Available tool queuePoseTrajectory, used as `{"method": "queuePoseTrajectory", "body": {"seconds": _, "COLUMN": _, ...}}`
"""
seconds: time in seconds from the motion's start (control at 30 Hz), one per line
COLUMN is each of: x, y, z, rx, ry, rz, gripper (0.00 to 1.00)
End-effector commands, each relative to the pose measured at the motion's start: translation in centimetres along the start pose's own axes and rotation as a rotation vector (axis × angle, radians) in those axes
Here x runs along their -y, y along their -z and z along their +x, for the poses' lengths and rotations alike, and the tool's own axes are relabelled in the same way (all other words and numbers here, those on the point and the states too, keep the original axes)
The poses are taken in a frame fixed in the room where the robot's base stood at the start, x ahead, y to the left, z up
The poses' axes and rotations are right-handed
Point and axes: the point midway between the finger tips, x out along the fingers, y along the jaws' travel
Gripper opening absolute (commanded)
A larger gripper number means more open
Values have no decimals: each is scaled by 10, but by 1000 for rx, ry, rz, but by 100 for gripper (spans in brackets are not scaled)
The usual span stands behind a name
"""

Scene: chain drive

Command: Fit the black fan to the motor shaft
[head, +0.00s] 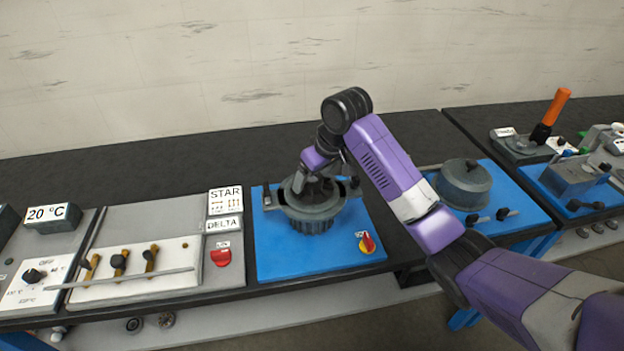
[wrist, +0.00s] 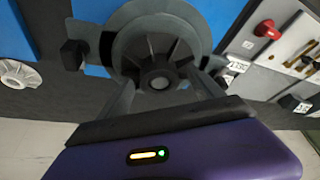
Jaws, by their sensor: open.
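The grey finned motor (head: 312,222) stands upright on a blue board, and its round end also fills the top of the wrist view (wrist: 205,28). Inside its ring, the wrist view shows a dark bladed part with a round hub, which looks like the black fan (wrist: 160,48). Its hub is at the centre of the ring; I cannot tell how deep it sits, and the shaft is not clearly seen. My gripper (head: 317,187) is over the motor, pointing down. Its fingers (wrist: 163,84) are open, one on each side of the hub; contact cannot be told.
A red-yellow switch (head: 367,243) is on the blue board (head: 285,265). Left is a panel with a red switch (head: 221,257) and STAR/DELTA signs (head: 225,201). A lidded grey pot-like part (head: 463,185) stands right, behind my arm. A pale round part (wrist: 18,73) lies left in the wrist view.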

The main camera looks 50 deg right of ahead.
Motion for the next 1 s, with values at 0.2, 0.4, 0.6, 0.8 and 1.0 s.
{"method": "queuePoseTrajectory", "body": {"seconds": 0.2, "x": 0, "y": 1, "z": -36, "rx": -5, "ry": 0, "rz": -3, "gripper": 76}}
{"method": "queuePoseTrajectory", "body": {"seconds": 0.4, "x": 0, "y": 0, "z": -60, "rx": -3, "ry": -1, "rz": 0, "gripper": 76}}
{"method": "queuePoseTrajectory", "body": {"seconds": 0.6, "x": 0, "y": 0, "z": -66, "rx": -1, "ry": -1, "rz": 0, "gripper": 76}}
{"method": "queuePoseTrajectory", "body": {"seconds": 0.8, "x": 0, "y": 0, "z": -66, "rx": -1, "ry": 0, "rz": 0, "gripper": 76}}
{"method": "queuePoseTrajectory", "body": {"seconds": 1.0, "x": 0, "y": 0, "z": -66, "rx": -1, "ry": 0, "rz": 0, "gripper": 76}}
